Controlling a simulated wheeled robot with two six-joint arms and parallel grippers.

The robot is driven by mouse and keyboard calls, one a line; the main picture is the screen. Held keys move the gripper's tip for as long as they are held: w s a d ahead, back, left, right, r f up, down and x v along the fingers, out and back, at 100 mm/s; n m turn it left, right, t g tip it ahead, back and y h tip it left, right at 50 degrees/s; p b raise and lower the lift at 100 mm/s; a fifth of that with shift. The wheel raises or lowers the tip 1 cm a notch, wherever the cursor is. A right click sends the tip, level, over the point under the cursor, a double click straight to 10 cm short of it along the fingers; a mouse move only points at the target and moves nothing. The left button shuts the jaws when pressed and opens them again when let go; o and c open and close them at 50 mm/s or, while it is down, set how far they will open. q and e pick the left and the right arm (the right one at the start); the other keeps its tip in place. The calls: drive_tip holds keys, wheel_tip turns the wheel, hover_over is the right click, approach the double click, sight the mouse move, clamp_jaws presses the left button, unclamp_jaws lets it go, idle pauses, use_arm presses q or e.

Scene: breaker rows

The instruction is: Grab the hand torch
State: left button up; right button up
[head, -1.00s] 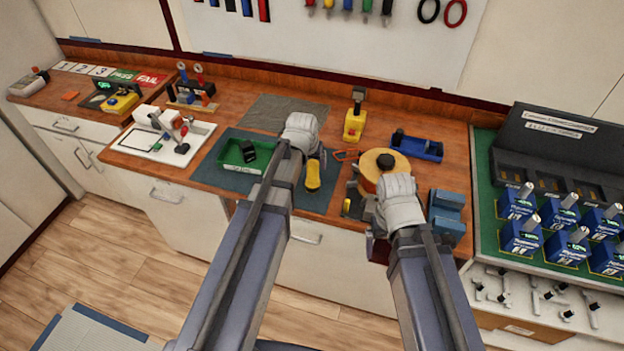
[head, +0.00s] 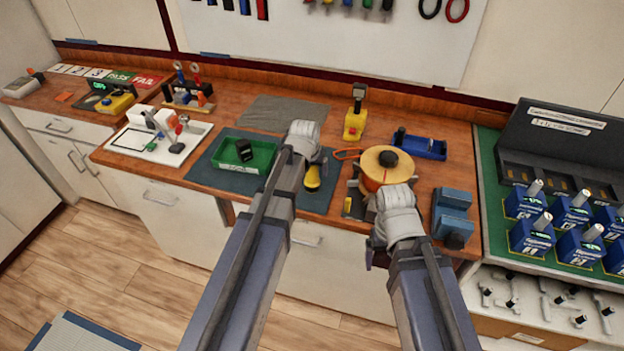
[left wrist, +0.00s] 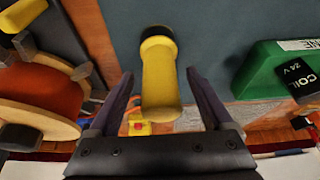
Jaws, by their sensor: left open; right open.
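A green tray (head: 232,180) with a black coil block lies left of the torch. A spool with an orange core (head: 372,178) stands to its right. A yellow tool (head: 354,124), a blue holder (head: 420,147) and a blue vise-like block (head: 452,212) are further right.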

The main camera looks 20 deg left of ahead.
use_arm(q)
drive_tip(key=shift+c, duration=0.2)
clamp_jaws()
idle(0.4)
